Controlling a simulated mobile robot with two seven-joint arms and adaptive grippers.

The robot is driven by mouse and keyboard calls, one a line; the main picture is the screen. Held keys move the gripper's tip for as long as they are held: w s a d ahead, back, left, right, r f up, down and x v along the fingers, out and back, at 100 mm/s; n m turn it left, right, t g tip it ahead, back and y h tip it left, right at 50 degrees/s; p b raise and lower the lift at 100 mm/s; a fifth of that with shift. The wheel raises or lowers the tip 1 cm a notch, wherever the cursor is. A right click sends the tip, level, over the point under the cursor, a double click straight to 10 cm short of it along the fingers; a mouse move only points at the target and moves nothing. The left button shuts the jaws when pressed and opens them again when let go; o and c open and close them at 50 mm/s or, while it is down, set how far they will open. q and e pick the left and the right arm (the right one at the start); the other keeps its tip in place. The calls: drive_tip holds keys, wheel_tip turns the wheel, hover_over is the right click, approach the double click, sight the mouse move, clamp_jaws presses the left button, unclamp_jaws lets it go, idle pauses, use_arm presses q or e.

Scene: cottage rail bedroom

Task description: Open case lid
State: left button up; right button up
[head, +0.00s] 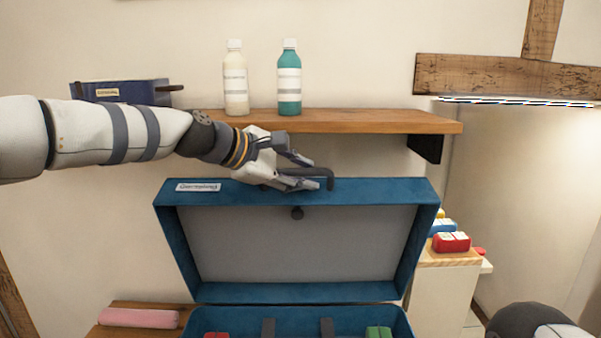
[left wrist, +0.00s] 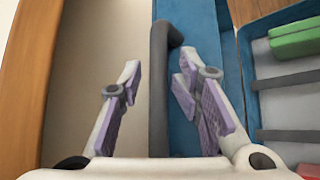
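The blue case (head: 401,322) is at the bottom centre of the head view. Its lid (head: 170,228) stands raised, with the grey inside facing me. A dark handle (head: 328,177) is at the lid's top edge; it also shows in the left wrist view (left wrist: 159,95). My left gripper (head: 312,170) is at this edge, its fingers apart. In the left wrist view the handle lies between the open fingers (left wrist: 158,92), with a gap visible on each side. My right gripper is not in view.
A wooden shelf (head: 350,121) above the lid holds a cream bottle (head: 235,85), a teal bottle (head: 289,85) and a dark blue box (head: 120,92). Inside the case are a green item (head: 378,332) and dark dividers. A pink item (head: 139,317) lies left; a red block (head: 451,242) is right.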

use_arm(q)
drive_tip(key=shift+f, duration=0.1)
drive_tip(key=v, duration=1.2)
